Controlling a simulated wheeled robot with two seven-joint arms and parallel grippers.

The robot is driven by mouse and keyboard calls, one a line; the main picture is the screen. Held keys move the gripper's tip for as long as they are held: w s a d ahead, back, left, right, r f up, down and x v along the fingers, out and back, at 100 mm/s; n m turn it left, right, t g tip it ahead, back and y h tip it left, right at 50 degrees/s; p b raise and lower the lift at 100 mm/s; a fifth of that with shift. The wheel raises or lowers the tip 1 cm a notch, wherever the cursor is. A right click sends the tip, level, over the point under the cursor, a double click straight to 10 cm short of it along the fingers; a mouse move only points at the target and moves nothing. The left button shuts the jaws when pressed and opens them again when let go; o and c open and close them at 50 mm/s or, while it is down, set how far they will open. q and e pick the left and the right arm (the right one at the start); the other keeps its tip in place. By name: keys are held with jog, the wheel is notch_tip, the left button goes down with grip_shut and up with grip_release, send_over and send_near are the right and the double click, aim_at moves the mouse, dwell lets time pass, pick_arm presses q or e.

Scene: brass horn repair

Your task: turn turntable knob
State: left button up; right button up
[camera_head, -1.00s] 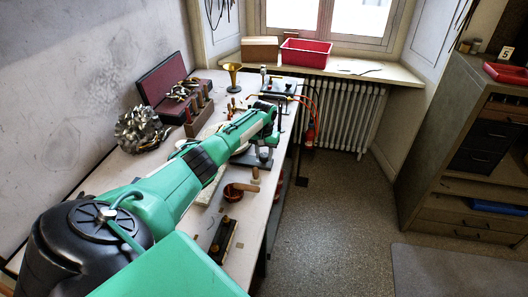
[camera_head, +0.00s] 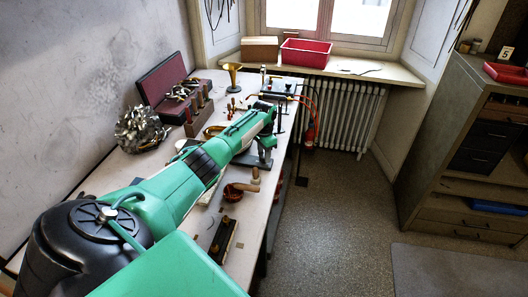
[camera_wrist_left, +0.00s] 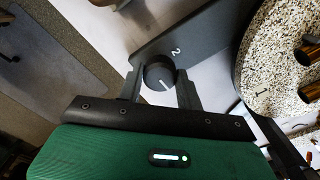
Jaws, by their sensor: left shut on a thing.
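In the left wrist view a round dark knob (camera_wrist_left: 160,76) with a white pointer line stands on a dark grey base (camera_wrist_left: 195,42) marked 2. My left gripper (camera_wrist_left: 160,88) has one finger on each side of the knob and is shut on it. To the right is a round, speckled turntable plate (camera_wrist_left: 268,62) marked 1, with brass parts (camera_wrist_left: 308,54) on it. In the head view my left gripper (camera_head: 267,143) points down at the table beyond my green arm; its fingertips and the knob are too small to make out. My right gripper is not in view.
The white workbench (camera_head: 105,180) holds a bundle of silvery metal (camera_head: 140,130), an open dark red case (camera_head: 163,80), a brass funnel-shaped piece (camera_head: 233,75) and a small red-brown bowl (camera_head: 233,191). A red bin (camera_head: 306,53) sits on the windowsill.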

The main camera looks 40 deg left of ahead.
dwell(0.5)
pick_arm(q)
jog(key=o, duration=1)
jog(key=shift+r, duration=0.1)
notch_tip(320, 180, up, 14)
jog(key=b, duration=0.2)
jog(key=shift+b, duration=0.3)
jog(key=shift+f, duration=0.2)
